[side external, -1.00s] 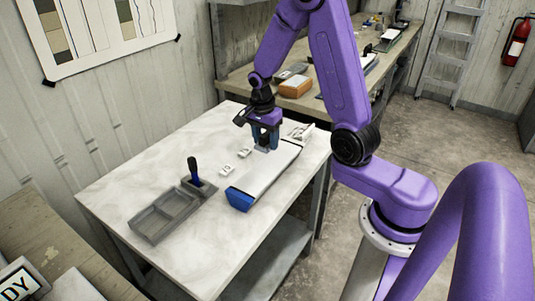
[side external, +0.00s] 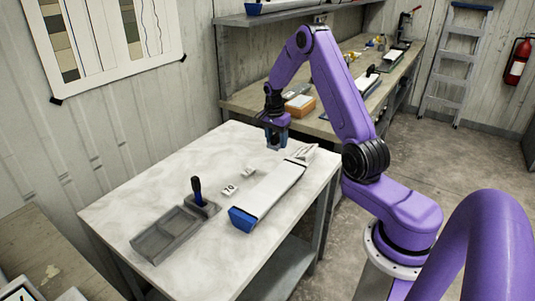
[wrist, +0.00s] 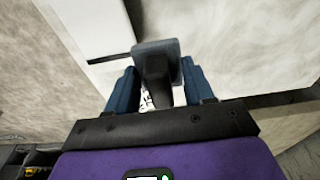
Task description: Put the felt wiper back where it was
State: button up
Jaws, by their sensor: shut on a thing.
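My gripper (side external: 277,134) is shut on the felt wiper, above the far end of the table. In the wrist view my gripper (wrist: 158,68) has its two blue fingers on either side of the wiper's dark handle, with the grey pad of the felt wiper (wrist: 150,47) beyond the fingertips. In the side view the wiper is small and mostly hidden by the fingers. The long white core liner (side external: 268,191) with a blue end cap (side external: 241,219) lies on the table, in front of and below my gripper. A grey tray (side external: 139,244) with open, empty-looking compartments sits at the near left.
Small white number tags (side external: 230,189) lie left of the liner. A white item (side external: 304,153) lies by its far end. The table's (side external: 150,180) left side is clear.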

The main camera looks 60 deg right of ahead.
send_over(268, 159)
jog(key=f, duration=0.6)
jog(key=shift+s+a+f, duration=0.1)
jog(key=shift+a+f, duration=0.25)
jog(key=shift+f, duration=1.6)
jog(key=shift+f, duration=0.15)
jog(key=o, duration=1.1)
